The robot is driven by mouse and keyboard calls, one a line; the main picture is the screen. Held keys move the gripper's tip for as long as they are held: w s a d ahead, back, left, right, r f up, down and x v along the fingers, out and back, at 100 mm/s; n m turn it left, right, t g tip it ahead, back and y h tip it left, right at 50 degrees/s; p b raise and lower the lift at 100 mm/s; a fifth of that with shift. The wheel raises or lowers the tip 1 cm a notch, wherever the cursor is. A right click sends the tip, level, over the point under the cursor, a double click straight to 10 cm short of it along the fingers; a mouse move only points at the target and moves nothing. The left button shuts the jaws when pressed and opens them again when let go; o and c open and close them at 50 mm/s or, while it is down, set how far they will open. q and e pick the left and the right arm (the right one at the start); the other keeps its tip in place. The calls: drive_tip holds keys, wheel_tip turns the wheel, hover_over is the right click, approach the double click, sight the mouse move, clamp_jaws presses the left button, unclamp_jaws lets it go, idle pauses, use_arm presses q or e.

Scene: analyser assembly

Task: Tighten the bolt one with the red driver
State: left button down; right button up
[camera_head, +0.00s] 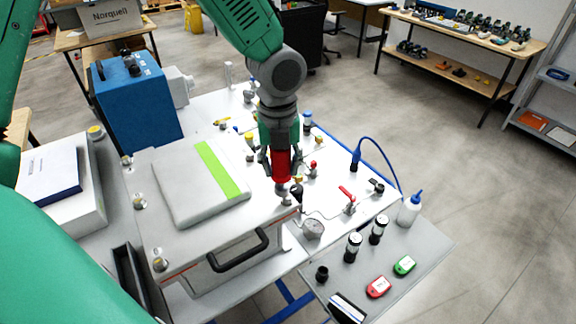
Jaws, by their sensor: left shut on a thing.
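My left gripper (279,158) points down over the white analyser panel (171,240) and is shut on the red driver (281,167). The driver is roughly upright, with its lower end near the right corner of the panel. A small metal bolt (286,201) shows just under it; I cannot tell whether the driver touches it. Similar bolts stand at the panel's left side (139,202) and front corner (160,264). No label shows which one is bolt one. My right gripper is not in view.
A grey pad with a green stripe (200,185) lies on the panel, behind a black handle (238,250). Several valves, including a red-handled one (348,196), crowd the white table to the right. A grey shelf (425,262) holds dark jars and red and green devices.

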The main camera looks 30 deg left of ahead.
use_arm(q)
drive_tip(key=shift+a+f, duration=0.1)
drive_tip(key=shift+a, duration=0.25)
drive_tip(key=shift+d, duration=0.45)
drive_tip(key=shift+d+r, duration=0.2)
drive_tip(key=shift+d, duration=0.4)
drive_tip(key=shift+d+r, duration=0.15)
drive_tip(key=shift+d, duration=0.4)
drive_tip(key=shift+a+f, duration=0.1)
drive_tip(key=shift+a, duration=0.65)
drive_tip(key=shift+d, duration=0.5)
drive_tip(key=shift+a, duration=0.15)
drive_tip(key=shift+d, duration=0.4)
drive_tip(key=shift+a+f, duration=0.1)
drive_tip(key=shift+a, duration=0.65)
drive_tip(key=shift+d+r, duration=0.2)
drive_tip(key=shift+d, duration=0.65)
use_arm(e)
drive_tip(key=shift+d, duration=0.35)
